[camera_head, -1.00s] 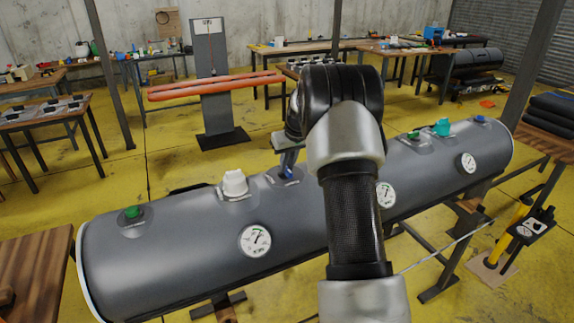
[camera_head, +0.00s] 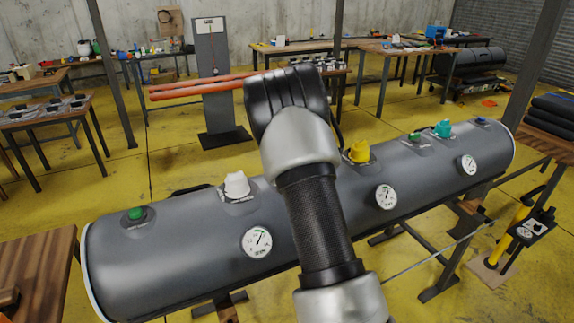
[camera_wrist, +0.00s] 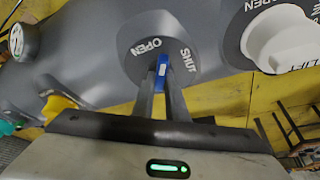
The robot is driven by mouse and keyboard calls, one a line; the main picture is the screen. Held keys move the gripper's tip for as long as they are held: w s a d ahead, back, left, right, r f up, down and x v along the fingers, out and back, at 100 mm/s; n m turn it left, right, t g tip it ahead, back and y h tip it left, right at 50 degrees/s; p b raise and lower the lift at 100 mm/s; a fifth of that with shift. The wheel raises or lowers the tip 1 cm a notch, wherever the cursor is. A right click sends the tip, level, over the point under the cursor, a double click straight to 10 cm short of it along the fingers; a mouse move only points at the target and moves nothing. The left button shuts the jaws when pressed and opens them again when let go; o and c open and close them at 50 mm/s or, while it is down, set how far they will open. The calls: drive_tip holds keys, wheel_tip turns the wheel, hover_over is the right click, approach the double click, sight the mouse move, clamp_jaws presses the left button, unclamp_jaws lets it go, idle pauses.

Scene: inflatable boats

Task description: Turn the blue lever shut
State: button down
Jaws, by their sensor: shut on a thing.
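The blue lever (camera_wrist: 161,71) stands on a round dark plate (camera_wrist: 135,66) on the grey tube, in the wrist view. The plate bears the white words OPEN and SHUT. The visible blue part lies between these words in the picture, a little nearer OPEN. My gripper (camera_wrist: 161,82) is shut on the lever, with one finger on each side. Its lower part is hidden between the fingers. In the head view my arm covers the lever and the fingers.
On the same grey tube (camera_head: 190,262) stand a white valve (camera_head: 236,185), a yellow valve (camera_head: 358,151), a green cap (camera_head: 136,214), a teal valve (camera_head: 442,128) and several round gauges, one (camera_head: 257,241) left of my arm. The white valve is close beside the lever's plate.

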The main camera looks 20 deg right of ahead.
drive_tip(key=m, duration=0.1)
drive_tip(key=m+g+h+p, duration=0.1)
drive_tip(key=m, duration=0.1)
drive_tip(key=m+p, duration=0.1)
drive_tip(key=m, duration=0.1)
drive_tip(key=shift+w+a+g+h, duration=0.3)
drive_tip(key=m, duration=0.2)
drive_tip(key=m+g+p, duration=0.1)
drive_tip(key=m, duration=0.1)
drive_tip(key=m+g+p, duration=0.1)
drive_tip(key=m, duration=0.1)
drive_tip(key=shift+w+a+h, duration=0.1)
drive_tip(key=shift+w+h, duration=0.2)
drive_tip(key=c, duration=1.8)
unclamp_jaws()
drive_tip(key=shift+o, duration=0.2)
drive_tip(key=p+v, duration=0.1)
drive_tip(key=v, duration=1.6)
drive_tip(key=shift+w+r, duration=0.25)
drive_tip(key=shift+r, duration=0.1)
